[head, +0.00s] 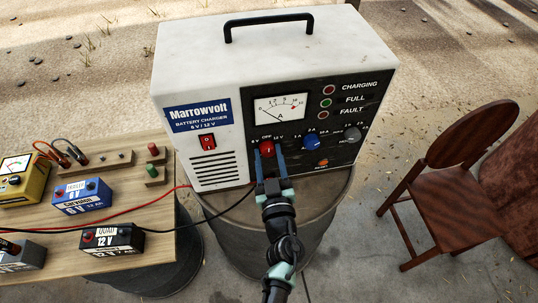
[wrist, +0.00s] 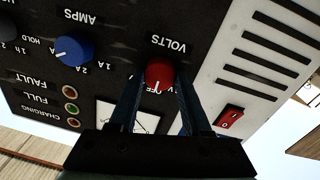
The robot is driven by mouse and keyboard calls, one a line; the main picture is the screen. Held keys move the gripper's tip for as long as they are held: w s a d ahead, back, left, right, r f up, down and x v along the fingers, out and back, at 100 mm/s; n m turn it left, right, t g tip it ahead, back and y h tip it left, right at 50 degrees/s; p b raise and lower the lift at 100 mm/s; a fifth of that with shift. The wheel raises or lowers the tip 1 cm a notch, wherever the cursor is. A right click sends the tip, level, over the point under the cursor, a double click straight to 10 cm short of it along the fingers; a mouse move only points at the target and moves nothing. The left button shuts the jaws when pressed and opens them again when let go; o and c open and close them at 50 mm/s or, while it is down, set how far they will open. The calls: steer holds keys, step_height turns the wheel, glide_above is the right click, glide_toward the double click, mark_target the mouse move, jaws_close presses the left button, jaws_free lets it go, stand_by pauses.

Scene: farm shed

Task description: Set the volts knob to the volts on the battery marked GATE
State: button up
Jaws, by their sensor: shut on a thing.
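The volts knob (head: 267,149) is a small red dial on the dark panel of the white Marrowvolt charger (head: 200,75), marked 6 V, OFF and 12 V. In the wrist view, upside down, the volts knob (wrist: 160,74) has its white mark toward OFF. My gripper (head: 268,158) is shut on this knob, one finger at each side. On the bench, a blue battery (head: 82,205) reads 6 V under a small name I cannot read surely. A black battery (head: 112,246) seems to read QUAD, 12 V. A grey battery (head: 22,262) is partly cut off. I cannot make out GATE.
The blue amps knob (head: 310,142) and a grey knob (head: 353,135) sit right of the volts knob. A red rocker switch (head: 207,142) is left. The charger stands on a drum (head: 320,215). Red and black cables cross the bench (head: 165,215). A wooden chair (head: 470,160) stands right.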

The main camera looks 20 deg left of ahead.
jaws_close()
steer(key=shift+n, duration=0.3)
steer(key=n+b, duration=0.1)
steer(key=n, duration=0.2)
steer(key=shift+f+n, duration=0.1)
steer(key=shift+n, duration=0.2)
steer(key=shift+n+b, duration=0.55)
steer(key=shift+n, duration=1.85)
steer(key=shift+y, duration=0.3)
steer(key=o, duration=0.9)
jaws_free()
steer(key=shift+o, duration=0.2)
